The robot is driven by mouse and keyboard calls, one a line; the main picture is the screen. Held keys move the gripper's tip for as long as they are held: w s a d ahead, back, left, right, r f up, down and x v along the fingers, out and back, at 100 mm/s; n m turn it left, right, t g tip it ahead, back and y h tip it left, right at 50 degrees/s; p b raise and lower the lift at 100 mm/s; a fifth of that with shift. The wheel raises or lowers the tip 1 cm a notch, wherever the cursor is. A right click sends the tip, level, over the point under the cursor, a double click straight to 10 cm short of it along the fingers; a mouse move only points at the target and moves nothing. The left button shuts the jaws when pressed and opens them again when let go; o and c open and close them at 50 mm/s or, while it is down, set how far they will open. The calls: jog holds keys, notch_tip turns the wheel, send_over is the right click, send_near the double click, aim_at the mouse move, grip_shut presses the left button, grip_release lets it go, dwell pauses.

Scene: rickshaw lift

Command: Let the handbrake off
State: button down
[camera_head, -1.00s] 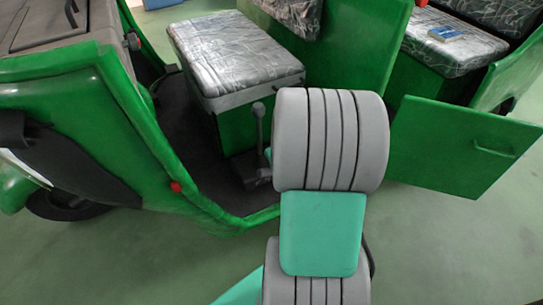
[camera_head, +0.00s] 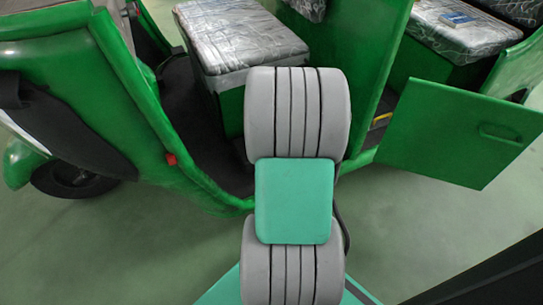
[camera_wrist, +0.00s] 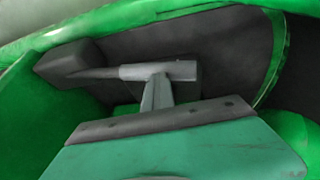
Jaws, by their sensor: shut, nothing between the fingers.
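The handbrake shows in the wrist view as a dark rod (camera_wrist: 95,73) joined to a dark block at the upper left. I cannot tell whether that block is its knob or its base. My gripper (camera_wrist: 158,71) is shut, with nothing held, and its light grey tip lies across the rod's right end. They look very close; I cannot tell whether they touch. In the head view my arm hides both the handbrake and my gripper.
The green rickshaw (camera_head: 150,110) fills the upper part of the head view, with a plastic-wrapped front seat (camera_head: 240,38). A green door (camera_head: 460,135) stands open at the right. The green floor (camera_head: 130,250) in front is clear. A dark footwell (camera_wrist: 225,50) lies beyond my gripper.

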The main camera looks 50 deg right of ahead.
jog(key=shift+s+a+f, duration=0.2)
jog(key=shift+a+f, duration=0.2)
jog(key=shift+f, duration=0.25)
jog(key=w+p+v, duration=0.2)
jog(key=p+v, duration=0.6)
jog(key=v, duration=0.6)
jog(key=shift+a+r, duration=0.3)
jog(key=shift+a, duration=0.1)
jog(key=shift+s, duration=0.1)
